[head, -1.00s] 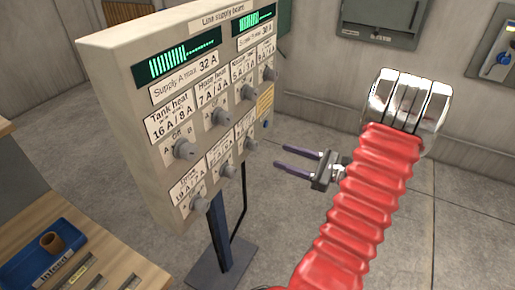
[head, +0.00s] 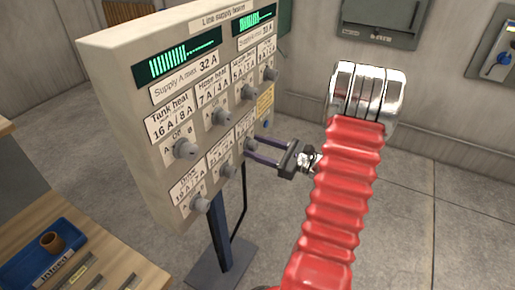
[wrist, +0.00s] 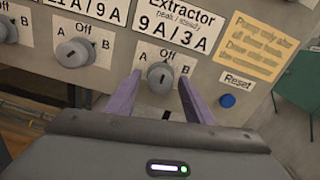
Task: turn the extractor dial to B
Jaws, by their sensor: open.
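The extractor dial (wrist: 160,75) is a grey round knob under the "Extractor 9A / 3A" label, with A at its left, Off above and B at its right. Its dark mark looks roughly upright, toward Off. In the head view the dial (head: 250,144) is at the right end of the panel's lower row. My gripper (wrist: 159,80) is open, with one purple finger on each side of the dial. Whether the fingers touch it I cannot tell. In the head view my gripper (head: 257,149) reaches the panel from the right.
The supply panel (head: 110,75) stands on a post and carries several other dials. A neighbouring dial (wrist: 73,52) is left of my fingers. A blue Reset button (wrist: 228,100) is close on the right. A wooden bench with a blue tray (head: 25,272) is at the lower left.

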